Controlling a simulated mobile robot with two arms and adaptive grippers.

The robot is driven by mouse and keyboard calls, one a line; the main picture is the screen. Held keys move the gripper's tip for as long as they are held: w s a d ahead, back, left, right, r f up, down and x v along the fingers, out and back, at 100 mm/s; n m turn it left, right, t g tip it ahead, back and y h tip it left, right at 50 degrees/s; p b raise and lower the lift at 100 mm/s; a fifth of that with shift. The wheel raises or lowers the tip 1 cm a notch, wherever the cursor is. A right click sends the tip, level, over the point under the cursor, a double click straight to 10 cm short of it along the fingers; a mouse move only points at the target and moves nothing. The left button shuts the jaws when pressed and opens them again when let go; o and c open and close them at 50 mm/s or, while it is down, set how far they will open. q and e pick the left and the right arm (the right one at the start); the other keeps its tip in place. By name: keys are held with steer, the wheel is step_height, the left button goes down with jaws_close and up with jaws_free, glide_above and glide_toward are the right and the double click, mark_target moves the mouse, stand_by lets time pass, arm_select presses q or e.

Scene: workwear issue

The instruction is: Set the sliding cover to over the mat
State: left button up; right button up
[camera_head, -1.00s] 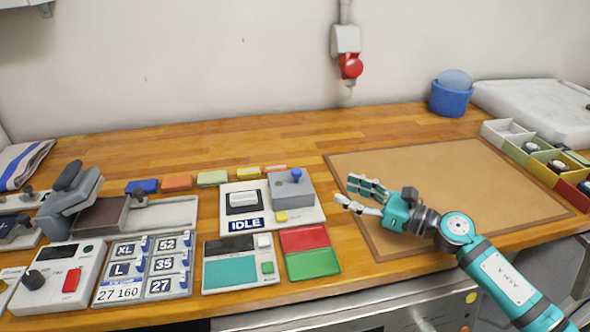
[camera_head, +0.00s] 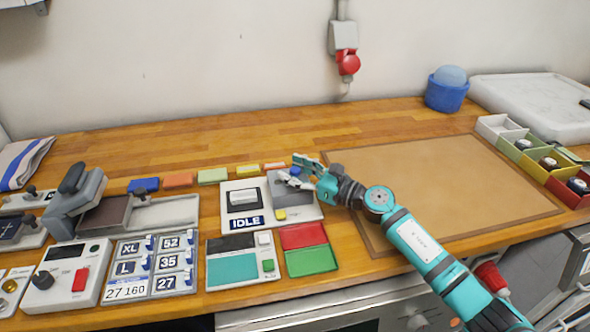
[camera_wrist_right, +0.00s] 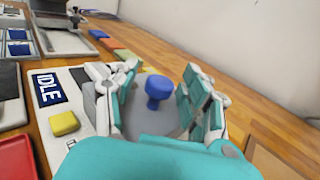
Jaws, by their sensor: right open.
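The grey sliding cover (camera_head: 299,206) sits at the right end of a white panel (camera_head: 236,188) marked IDLE. Its blue knob (camera_wrist_right: 157,90) stands upright on its top in the right wrist view. My right gripper (camera_head: 296,172) is open above the cover. In the right wrist view its fingers (camera_wrist_right: 160,105) stand on both sides of the knob, with gaps visible between. In the head view the gripper hides most of the knob. A large tan mat (camera_head: 440,190) with a brown border lies to the right, partly under my right arm. My left gripper is not in view.
A yellow button (camera_head: 280,214) and a black-framed white switch (camera_head: 243,196) share the panel. Red and green trays (camera_head: 308,262) lie in front. Coloured blocks (camera_head: 212,176) line up behind. Compartment bins (camera_head: 540,160) stand right. The mat's surface is clear.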

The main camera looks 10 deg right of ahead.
jaws_close()
steer(key=shift+w+a+f, duration=0.2)
steer(key=shift+f, duration=0.05)
stand_by(0.5)
